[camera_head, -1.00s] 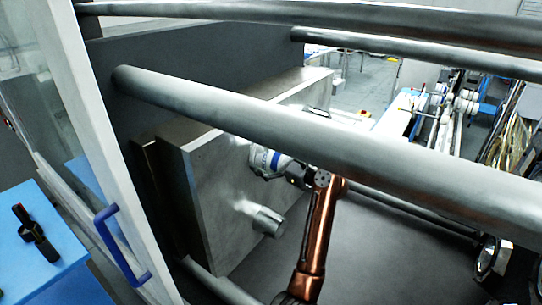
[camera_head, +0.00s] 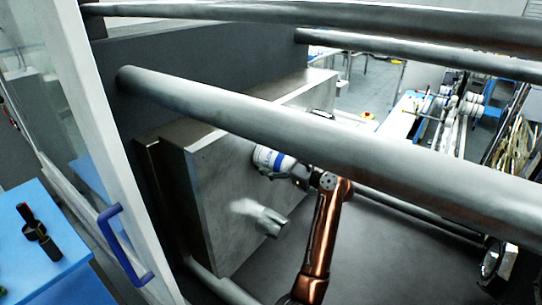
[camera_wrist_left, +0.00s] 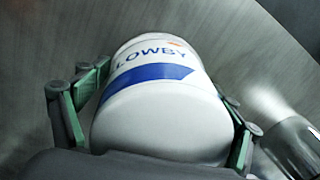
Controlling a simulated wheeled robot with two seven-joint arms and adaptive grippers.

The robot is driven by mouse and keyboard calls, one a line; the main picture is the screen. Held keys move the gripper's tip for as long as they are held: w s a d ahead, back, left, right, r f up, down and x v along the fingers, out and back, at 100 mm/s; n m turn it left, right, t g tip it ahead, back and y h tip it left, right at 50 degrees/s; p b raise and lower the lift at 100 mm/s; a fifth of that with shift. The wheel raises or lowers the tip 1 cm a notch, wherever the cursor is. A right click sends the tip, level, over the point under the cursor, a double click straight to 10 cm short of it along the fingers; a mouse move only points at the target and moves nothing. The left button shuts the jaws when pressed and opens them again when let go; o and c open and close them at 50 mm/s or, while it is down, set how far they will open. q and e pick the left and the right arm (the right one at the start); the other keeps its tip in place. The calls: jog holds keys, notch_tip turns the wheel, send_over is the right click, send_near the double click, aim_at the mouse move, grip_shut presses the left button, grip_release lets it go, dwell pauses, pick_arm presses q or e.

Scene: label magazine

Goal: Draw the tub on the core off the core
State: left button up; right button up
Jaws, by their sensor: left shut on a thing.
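A white tub (camera_head: 264,158) with a blue band sits close against the face of the grey steel plate (camera_head: 215,195) in the head view. In the left wrist view the tub (camera_wrist_left: 160,115) fills the middle, its lettering facing up. A bare, shiny core (camera_head: 271,222) sticks out of the plate below the tub. My right gripper is not in view.
A thick steel bar (camera_head: 240,118) crosses in front of the plate and above my left arm. More bars run along the top and below. A door frame with a blue handle (camera_head: 122,243) stands at the left. Free room lies right of the plate.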

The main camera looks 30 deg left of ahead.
aim_at(292, 162)
pick_arm(q)
jog(key=shift+v, duration=0.9)
jog(key=shift+d+b, duration=0.5)
jog(key=shift+d, duration=0.65)
jog(key=shift+s+d, duration=0.15)
jog(key=shift+d, duration=0.6)
jog(key=shift+w+b+v, duration=0.1)
jog(key=shift+b+v, duration=0.3)
jog(key=shift+v, duration=0.65)
jog(key=shift+w+b+v, duration=0.15)
jog(key=shift+b+v, duration=0.2)
jog(key=shift+v, duration=0.7)
jog(key=shift+b+v, duration=0.45)
jog(key=shift+v, duration=1.15)
jog(key=shift+w+d+r, duration=0.1)
jog(key=shift+w+r, duration=0.05)
